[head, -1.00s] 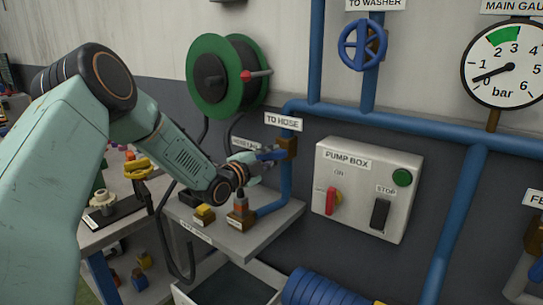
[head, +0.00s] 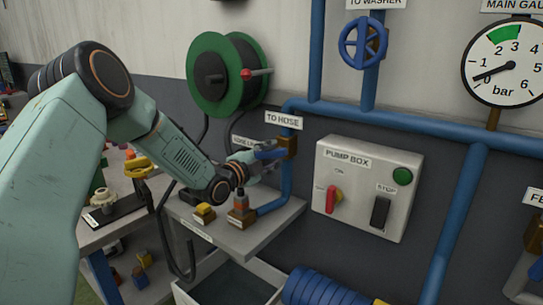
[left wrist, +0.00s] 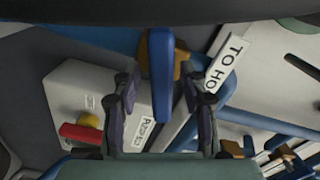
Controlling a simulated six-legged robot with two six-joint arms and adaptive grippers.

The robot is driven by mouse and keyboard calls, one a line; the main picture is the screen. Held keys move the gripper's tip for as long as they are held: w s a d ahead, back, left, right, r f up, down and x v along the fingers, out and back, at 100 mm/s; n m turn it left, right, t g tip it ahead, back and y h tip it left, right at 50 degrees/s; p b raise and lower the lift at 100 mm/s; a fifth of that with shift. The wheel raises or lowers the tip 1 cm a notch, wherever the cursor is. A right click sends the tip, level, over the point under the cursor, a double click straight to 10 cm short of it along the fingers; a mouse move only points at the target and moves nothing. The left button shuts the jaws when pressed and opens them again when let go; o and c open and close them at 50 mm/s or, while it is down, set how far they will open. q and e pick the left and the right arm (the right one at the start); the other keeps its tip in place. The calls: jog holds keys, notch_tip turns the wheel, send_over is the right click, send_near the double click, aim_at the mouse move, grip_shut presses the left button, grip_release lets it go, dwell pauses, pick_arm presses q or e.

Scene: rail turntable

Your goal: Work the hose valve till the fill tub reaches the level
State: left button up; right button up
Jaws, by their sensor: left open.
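The hose valve has a blue lever (head: 268,152) on a brown body (head: 287,146), on the blue pipe under the "TO HOSE" sign. My left gripper (head: 270,166) is open and empty at the lever, just below it in the head view. In the left wrist view, the blue lever (left wrist: 160,75) lies between the two spread fingers (left wrist: 163,105), with a gap on either side; whether it touches them cannot be told. The fill tub (head: 265,272), pale with a dark inside, stands at the bottom below the shelf. Its level cannot be read. My right gripper is out of view.
A grey shelf (head: 268,229) under my left wrist holds a yellow block (head: 204,213) and a brown fitting (head: 241,215). The pump box (head: 365,190) hangs right of the valve. A green hose reel (head: 210,55) is above.

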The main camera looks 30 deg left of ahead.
aim_at(268, 155)
pick_arm(q)
jog(key=s, duration=0.6)
jog(key=shift+s+a+r, duration=0.1)
jog(key=shift+a, duration=0.25)
jog(key=shift+s+d, duration=0.15)
jog(key=shift+s, duration=0.45)
